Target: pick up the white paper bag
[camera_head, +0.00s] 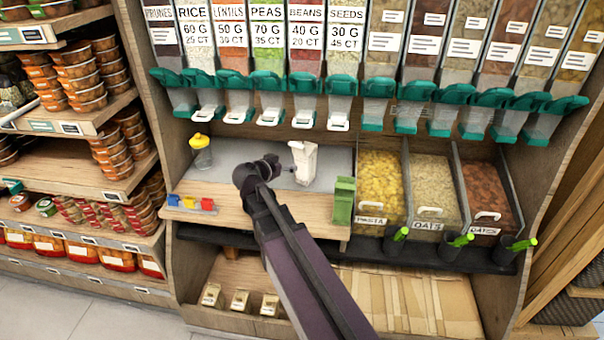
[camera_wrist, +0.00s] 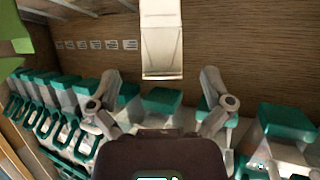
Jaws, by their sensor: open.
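The white paper bag (camera_head: 304,163) stands upright on the grey surface of the wooden counter, right of centre in the head view. In the wrist view the bag (camera_wrist: 161,40) is at the top middle, ahead of the gap between my fingers. My gripper (camera_head: 284,168) is just left of the bag in the head view, close to it. In the wrist view my gripper (camera_wrist: 160,78) has its two fingers spread wide with nothing between them. I cannot tell the exact distance from the fingertips to the bag.
A yellow-topped clear jar (camera_head: 201,152) stands at the counter's left. A green stack (camera_head: 343,200) stands right of my arm. Bins of pasta (camera_head: 380,185), oats and dates are farther right. A row of dispensers with teal spouts (camera_head: 342,83) hangs above. Small coloured pieces (camera_head: 190,202) line the front edge.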

